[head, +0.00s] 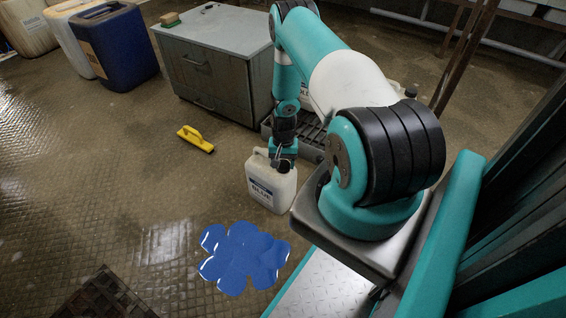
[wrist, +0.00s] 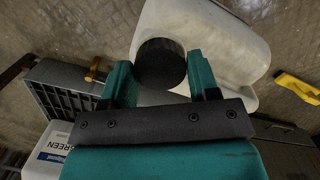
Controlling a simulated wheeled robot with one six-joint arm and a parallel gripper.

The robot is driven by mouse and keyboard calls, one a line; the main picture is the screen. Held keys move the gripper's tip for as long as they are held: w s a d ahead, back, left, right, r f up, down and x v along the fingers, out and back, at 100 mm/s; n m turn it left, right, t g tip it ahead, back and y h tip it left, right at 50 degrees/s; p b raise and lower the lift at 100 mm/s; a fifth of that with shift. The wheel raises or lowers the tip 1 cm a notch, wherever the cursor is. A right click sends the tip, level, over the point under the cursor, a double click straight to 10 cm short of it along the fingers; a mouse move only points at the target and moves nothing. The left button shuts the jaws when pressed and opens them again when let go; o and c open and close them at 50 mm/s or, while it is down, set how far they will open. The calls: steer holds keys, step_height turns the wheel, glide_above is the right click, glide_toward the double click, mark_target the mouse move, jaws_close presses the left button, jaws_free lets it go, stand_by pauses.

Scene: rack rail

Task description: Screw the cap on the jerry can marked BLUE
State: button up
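The white jerry can marked BLUE (head: 268,188) stands upright on the floor, just in front of the arm. It also shows in the wrist view as a pale body (wrist: 235,40) beyond the fingers. My gripper (head: 283,163) points down at the can's top right. The black round cap (wrist: 160,64) sits between the two teal fingertips, which touch its sides in the wrist view, so my gripper is shut on it. The cap is over the can's neck end. The neck is hidden, and I cannot tell whether the cap is seated on it.
A blue puddle (head: 243,257) lies in front of the can. A yellow float-like tool (head: 195,138) lies to its left. A grey cabinet (head: 215,65) stands behind. A white can marked GREEN (wrist: 52,150) and a dark grated tray (head: 312,138) are near the arm.

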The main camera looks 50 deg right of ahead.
steer(key=c, duration=0.3)
steer(key=shift+c, duration=0.3)
steer(key=m, duration=0.4)
steer(key=shift+m+t, duration=0.3)
steer(key=shift+m, duration=0.1)
steer(key=m+p, duration=0.1)
steer(key=m, duration=0.4)
steer(key=shift+w+m+t, duration=0.1)
steer(key=shift+m+t, duration=0.3)
steer(key=o, duration=1.1)
steer(key=shift+o, duration=0.2)
steer(key=shift+r, duration=0.15)
